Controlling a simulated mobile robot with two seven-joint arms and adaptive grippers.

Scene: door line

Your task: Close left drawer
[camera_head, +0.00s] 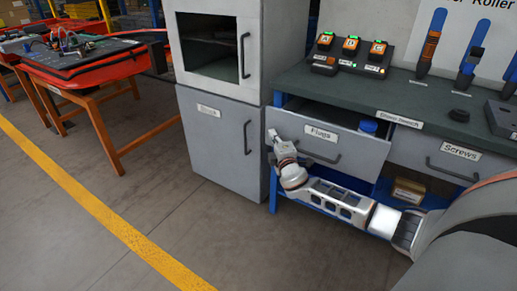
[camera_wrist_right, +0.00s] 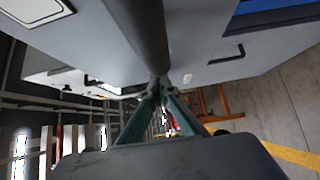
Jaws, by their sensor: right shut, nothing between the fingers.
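The left drawer (camera_head: 355,147), labelled "Plugs", is partly open under the dark green bench top; a dark gap and a blue round item (camera_head: 368,126) show behind its front. Its bar handle (camera_head: 320,158) is on the front face. My right gripper (camera_head: 275,137) is at the left end of the drawer front, with my arm running below the drawer. Whether it touches the front cannot be told. In the right wrist view its teal fingers (camera_wrist_right: 158,92) are together and empty, beside a large grey bar close to the camera. My left gripper is out of view.
The right drawer (camera_head: 450,160), labelled "Screws", looks shut. A grey cabinet (camera_head: 215,140) stands close left of the drawers. A cardboard box (camera_head: 408,191) sits on the shelf below. Chargers (camera_head: 350,55) stand on the bench. The floor in front is clear.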

